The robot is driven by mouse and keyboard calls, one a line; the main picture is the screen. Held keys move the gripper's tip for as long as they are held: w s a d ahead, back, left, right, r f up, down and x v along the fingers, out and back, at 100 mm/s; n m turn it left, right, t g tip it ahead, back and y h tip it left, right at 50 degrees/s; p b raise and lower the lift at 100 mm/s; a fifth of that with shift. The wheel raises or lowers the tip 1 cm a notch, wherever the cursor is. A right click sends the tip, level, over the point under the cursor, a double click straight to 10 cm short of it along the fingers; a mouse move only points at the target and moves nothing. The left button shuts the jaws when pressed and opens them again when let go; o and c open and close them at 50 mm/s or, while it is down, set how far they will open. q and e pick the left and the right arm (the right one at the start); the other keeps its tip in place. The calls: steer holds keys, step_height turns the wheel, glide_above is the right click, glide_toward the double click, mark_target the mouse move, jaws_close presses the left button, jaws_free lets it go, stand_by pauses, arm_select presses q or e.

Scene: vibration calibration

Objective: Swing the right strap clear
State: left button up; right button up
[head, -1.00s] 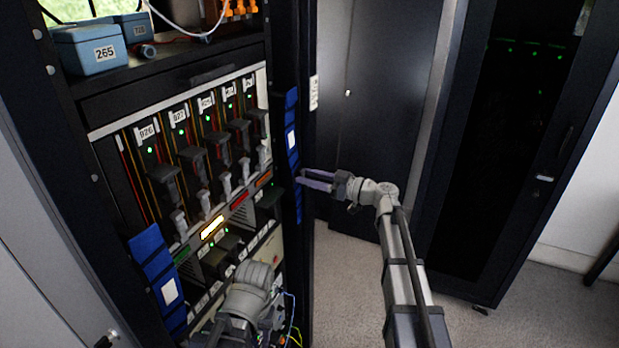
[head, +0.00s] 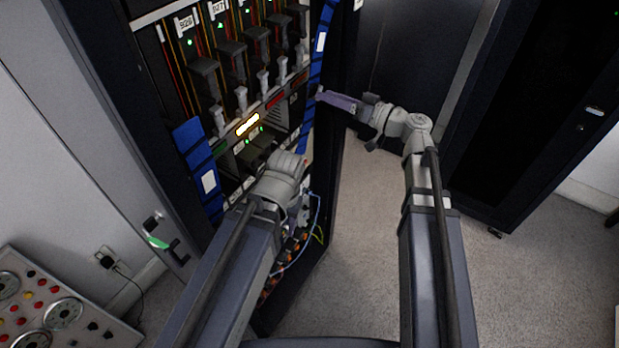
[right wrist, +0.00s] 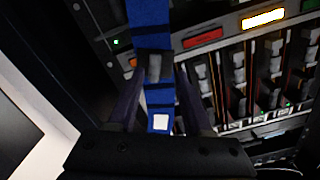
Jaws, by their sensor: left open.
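The right strap (head: 321,48) is a blue band with dark bars and a white label, running down the rack's right edge. It also shows in the right wrist view (right wrist: 151,18), hanging straight between my fingers, with a grey tab near the tips. My right gripper (head: 329,98) is at the strap's right side in the head view. In the right wrist view its fingers (right wrist: 160,85) stand apart on either side of the strap, with no clear contact. My left gripper (head: 262,158) is before the lower rack, its fingertips mostly hidden by its wrist.
A similar left strap (head: 196,160) lines the rack's left edge. Between them the rack holds a row of grey-handled modules (head: 240,98) and a lit yellow strip (head: 248,124). A dial panel (head: 45,310) stands at lower left. The carpet (head: 365,230) right of the rack is clear.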

steer(key=v, duration=0.6)
steer(key=s+a+f+g+h+p, duration=0.2)
steer(key=s+a+f+g+h, duration=0.5)
steer(key=s+a+f, duration=0.3)
steer(key=shift+s+a+f+g, duration=0.35)
steer(key=shift+s+f+g, duration=0.65)
steer(key=shift+f, duration=1.25)
